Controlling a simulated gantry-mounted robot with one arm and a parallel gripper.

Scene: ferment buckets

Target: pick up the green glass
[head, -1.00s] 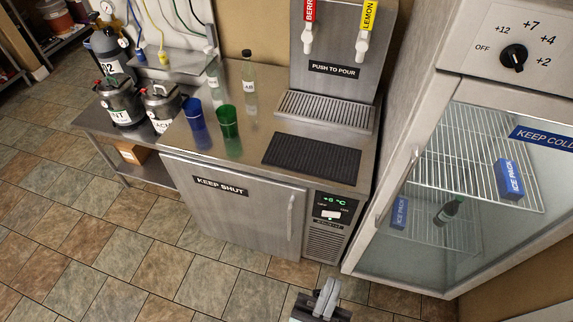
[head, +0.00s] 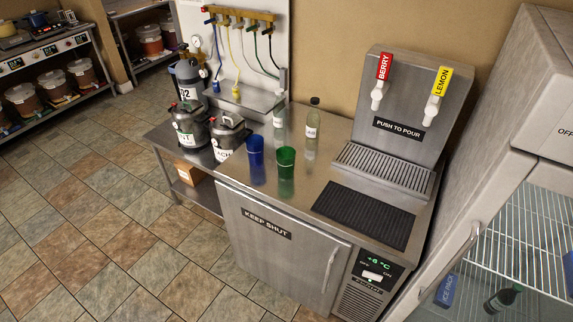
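The green glass (head: 286,164) stands upright on the steel counter (head: 296,203), near its front left part. A blue glass (head: 256,153) stands close to its left. My gripper is not in view in the current head view, so I cannot see whether it is open or shut. The green glass is unobstructed in the head view.
Two bottles (head: 312,126) stand behind the glasses. A black mat (head: 363,214) and the tap dispenser (head: 400,125) are to the right. Metal kegs (head: 190,127) stand left on a lower table. A glass-door fridge (head: 500,240) stands at the right.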

